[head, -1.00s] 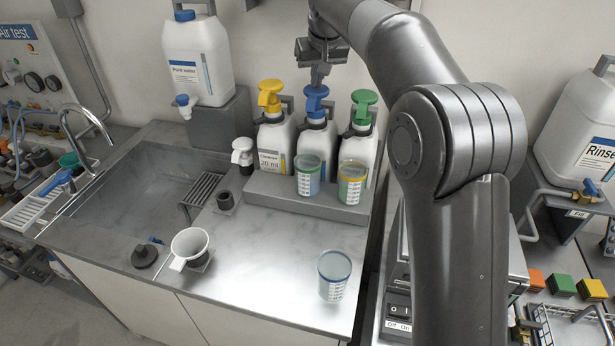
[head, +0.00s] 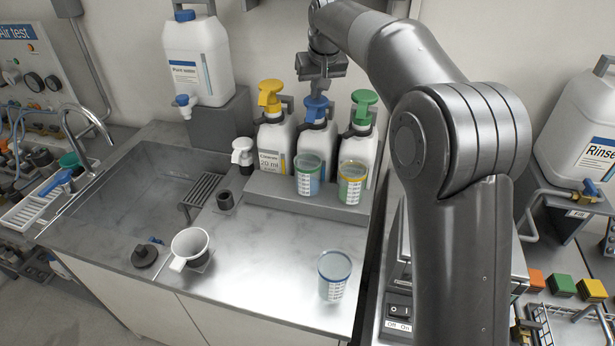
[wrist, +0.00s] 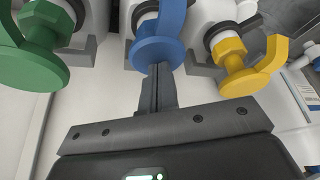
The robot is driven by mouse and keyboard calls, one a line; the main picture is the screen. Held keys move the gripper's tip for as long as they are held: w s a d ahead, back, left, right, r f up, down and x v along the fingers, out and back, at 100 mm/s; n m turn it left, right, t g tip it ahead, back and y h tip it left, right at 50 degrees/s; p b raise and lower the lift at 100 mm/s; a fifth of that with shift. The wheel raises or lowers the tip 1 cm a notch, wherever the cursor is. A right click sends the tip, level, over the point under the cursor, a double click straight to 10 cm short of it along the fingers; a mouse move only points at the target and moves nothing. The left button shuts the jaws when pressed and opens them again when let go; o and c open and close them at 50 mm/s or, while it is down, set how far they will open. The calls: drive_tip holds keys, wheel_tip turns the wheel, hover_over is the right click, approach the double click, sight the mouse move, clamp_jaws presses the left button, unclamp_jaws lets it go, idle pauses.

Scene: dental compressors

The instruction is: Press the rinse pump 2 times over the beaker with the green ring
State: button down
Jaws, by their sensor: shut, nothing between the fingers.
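My gripper (head: 317,92) is shut and empty, pointing down with its fingertips on top of the blue pump head (head: 316,107). In the wrist view the shut fingers (wrist: 158,75) meet the blue pump head (wrist: 160,40). The blue pump sits low on its white bottle (head: 315,142), lower than its yellow and green neighbours. A clear beaker with a greenish rim and bluish marking (head: 308,178) stands on the grey step just in front of this bottle. I cannot read the blue-pump bottle's label, which the beaker partly hides.
A yellow pump (head: 270,95) stands close on the left and a green pump (head: 364,108) on the right. A yellow-rimmed beaker (head: 351,185) stands on the step. A blue-rimmed beaker (head: 334,277) and a white cup (head: 190,245) stand on the counter. The sink is left.

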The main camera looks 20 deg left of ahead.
drive_tip(key=shift+f, duration=0.15)
drive_tip(key=shift+r, duration=2.25)
wheel_tip(320, 180, up, 6)
